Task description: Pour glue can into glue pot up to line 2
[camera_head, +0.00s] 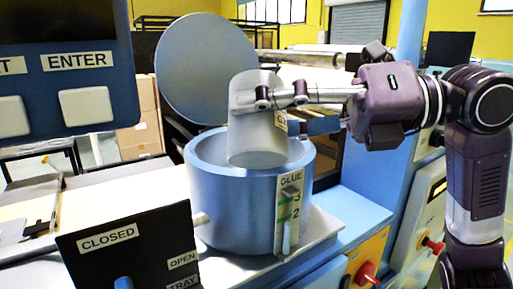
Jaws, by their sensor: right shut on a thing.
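The glue can (254,143) is a pale grey cylinder with a small label. It is over the open mouth of the glue pot and leans slightly, its lower end overlapping the pot's far rim in the picture. My right gripper (283,97) is shut on the can near its upper part. The glue pot (228,207) is a blue round vessel labelled GLUE. Its gauge strip (288,215) shows marks 3 and 2, with a pale blue column near mark 2. The glue inside the pot is hidden. My left gripper is out of view.
A round blue lid (205,70) stands up behind the pot. A black panel (130,250) marked CLOSED, OPEN and TRAY is at the front left. A blue panel with an ENTER button (82,107) is at the upper left. A red knob (366,274) is at lower right.

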